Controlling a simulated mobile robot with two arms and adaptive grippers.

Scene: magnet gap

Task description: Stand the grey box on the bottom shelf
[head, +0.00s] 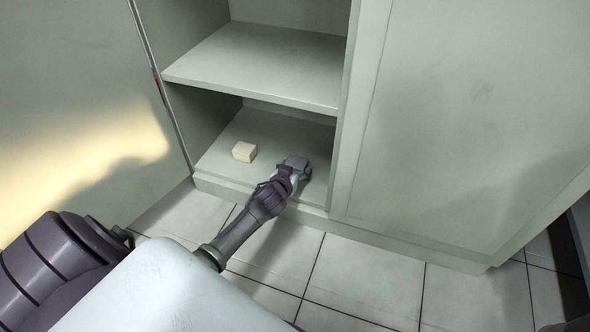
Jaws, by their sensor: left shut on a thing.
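The grey box (296,161) shows at the tip of my left gripper (293,172), which is shut on it. The gripper reaches in from the lower left to the front right part of the bottom shelf (276,128). The fingers hide part of the box. I cannot tell whether the box touches the shelf. My right gripper is not in view.
A cream block (244,152) sits on the bottom shelf, left of the grey box. An upper shelf (262,65) lies above. A cabinet panel (460,140) closes off the right side. The bottom shelf behind the box is clear.

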